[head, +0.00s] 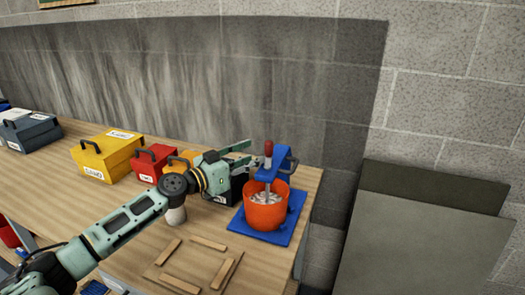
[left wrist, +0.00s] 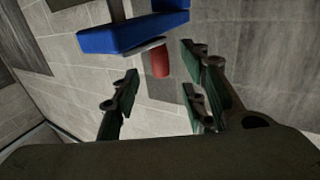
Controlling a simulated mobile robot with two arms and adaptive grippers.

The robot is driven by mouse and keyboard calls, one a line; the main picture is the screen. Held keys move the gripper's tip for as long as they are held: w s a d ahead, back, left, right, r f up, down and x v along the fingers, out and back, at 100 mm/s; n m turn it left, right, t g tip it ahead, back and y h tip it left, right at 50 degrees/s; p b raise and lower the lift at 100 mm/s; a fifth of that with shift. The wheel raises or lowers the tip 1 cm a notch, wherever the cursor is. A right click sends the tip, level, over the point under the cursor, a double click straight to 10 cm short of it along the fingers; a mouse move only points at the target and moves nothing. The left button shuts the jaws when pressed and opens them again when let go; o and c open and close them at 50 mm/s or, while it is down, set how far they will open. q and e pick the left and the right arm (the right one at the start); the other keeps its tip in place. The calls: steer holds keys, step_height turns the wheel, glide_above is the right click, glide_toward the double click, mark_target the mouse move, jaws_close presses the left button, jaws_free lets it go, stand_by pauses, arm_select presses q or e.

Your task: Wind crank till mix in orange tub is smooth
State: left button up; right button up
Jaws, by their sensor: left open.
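The orange tub (head: 264,214) stands on a blue base board at the table's right end. A lumpy whitish mix (head: 269,198) shows inside it. A blue mixer frame (head: 274,165) stands over the tub, with a shaft reaching down into it. The crank's red handle (head: 268,148) stands upright on top. My left gripper (head: 247,152) is open and empty, just left of the red handle. In the left wrist view the red handle (left wrist: 160,61) appears between the spread fingers, ahead of them; contact cannot be seen. My right gripper is not in view.
A black box (head: 238,186) sits behind the left gripper. Yellow (head: 103,158), red (head: 148,168) and dark (head: 30,134) boxes line the table's back. A whitish container (head: 176,216) is below my left wrist. Wooden strips (head: 208,243) lie at the front. Grey panels lean at right.

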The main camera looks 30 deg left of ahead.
arm_select(q)
steer(key=p+x, duration=0.1)
steer(key=x, duration=0.4)
steer(key=shift+w+f+p, duration=0.1)
steer(key=shift+p, duration=0.2)
jaws_close()
